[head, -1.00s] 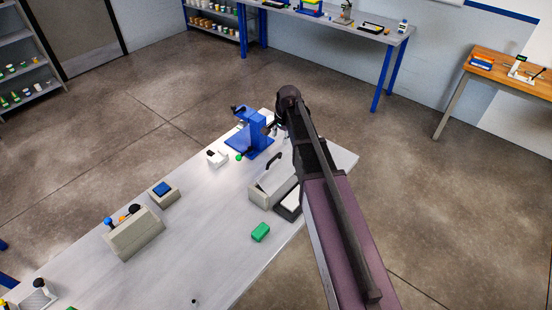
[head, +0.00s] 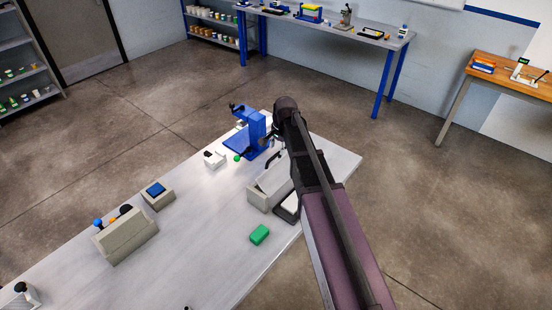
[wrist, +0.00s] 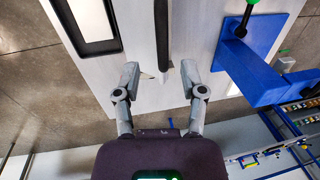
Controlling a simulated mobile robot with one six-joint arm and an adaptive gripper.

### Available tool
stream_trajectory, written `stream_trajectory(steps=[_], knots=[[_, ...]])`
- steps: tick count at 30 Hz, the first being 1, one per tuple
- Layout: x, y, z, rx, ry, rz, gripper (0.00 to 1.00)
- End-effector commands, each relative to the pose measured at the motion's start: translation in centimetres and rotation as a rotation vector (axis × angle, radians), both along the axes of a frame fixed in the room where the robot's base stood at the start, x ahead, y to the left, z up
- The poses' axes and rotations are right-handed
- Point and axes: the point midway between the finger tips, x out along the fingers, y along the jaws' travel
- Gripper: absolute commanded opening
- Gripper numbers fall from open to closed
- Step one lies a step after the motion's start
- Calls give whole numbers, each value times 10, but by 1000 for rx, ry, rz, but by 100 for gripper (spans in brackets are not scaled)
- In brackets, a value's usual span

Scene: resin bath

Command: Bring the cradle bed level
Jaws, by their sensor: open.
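A pale grey, open-topped trough (head: 262,198) stands on the bench, partly behind my arm in the head view. I cannot tell for sure which part is the cradle bed, or its tilt. A black handle (head: 273,158) rises behind the trough. In the wrist view a dark bar (wrist: 162,35), apparently this handle, runs between the fingers, with a pale wedge-shaped part (wrist: 160,92) near its lower end. My gripper (wrist: 160,75) is open, its fingers on either side of the bar with gaps visible.
A blue stand (head: 248,140) with a green ball knob (head: 237,158) is close by, on the wrist view's right (wrist: 245,65). A black-framed white tray (wrist: 85,20) is at upper left there.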

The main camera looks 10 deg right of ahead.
Motion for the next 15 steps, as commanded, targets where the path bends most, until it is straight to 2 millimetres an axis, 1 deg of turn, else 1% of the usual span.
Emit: stream_trajectory(steps=[1,6,15], knots=[[1,1,-8,0,0,0,53],[2,2,-21,0,0,0,53],[4,4,-36,0,0,0,53]])
